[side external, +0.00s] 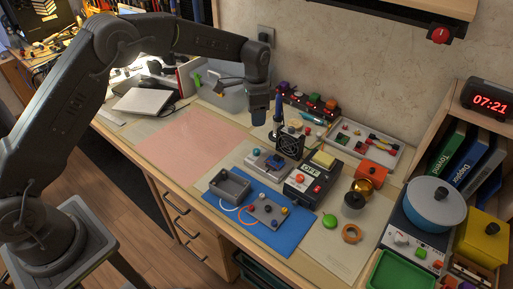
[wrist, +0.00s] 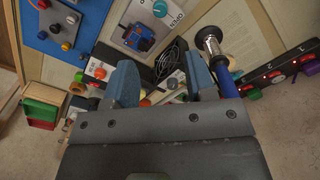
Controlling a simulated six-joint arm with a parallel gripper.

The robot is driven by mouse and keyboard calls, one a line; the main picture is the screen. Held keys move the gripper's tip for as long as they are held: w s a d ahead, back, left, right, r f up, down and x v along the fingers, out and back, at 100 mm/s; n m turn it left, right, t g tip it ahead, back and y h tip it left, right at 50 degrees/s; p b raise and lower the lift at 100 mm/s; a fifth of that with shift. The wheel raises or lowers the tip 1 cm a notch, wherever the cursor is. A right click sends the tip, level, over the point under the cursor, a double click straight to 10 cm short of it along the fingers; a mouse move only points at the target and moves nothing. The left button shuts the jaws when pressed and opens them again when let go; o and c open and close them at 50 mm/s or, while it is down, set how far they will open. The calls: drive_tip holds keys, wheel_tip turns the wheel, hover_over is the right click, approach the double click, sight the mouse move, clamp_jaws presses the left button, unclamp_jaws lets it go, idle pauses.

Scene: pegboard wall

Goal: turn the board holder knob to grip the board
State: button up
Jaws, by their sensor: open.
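The board holder (side external: 268,163) is a small light-grey unit with a dark blue part on top, behind the blue mat. A blue knob (side external: 255,152) sits at its back left. In the wrist view, a unit that looks like the board holder (wrist: 139,35) shows at the top, with a blue clamp-like part and the printed word OPEN beside it. My gripper (side external: 259,108) points down above and behind the holder, apart from it. In the wrist view, my gripper (wrist: 161,82) has its two blue fingers spread, with nothing held between them.
A black fan (side external: 290,142) and a blue-handled soldering iron (side external: 278,106) stand close behind the holder. A power supply (side external: 308,182) is at its right. The blue mat (side external: 290,238) in front bears a grey box (side external: 230,184). The pink mat (side external: 190,140) at left is clear.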

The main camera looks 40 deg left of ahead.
sight(256, 150)
wheel_tip(256, 150, down, 14)
drive_tip(key=n, duration=1)
drive_tip(key=shift+r, duration=0.1)
drive_tip(key=c, duration=0.9)
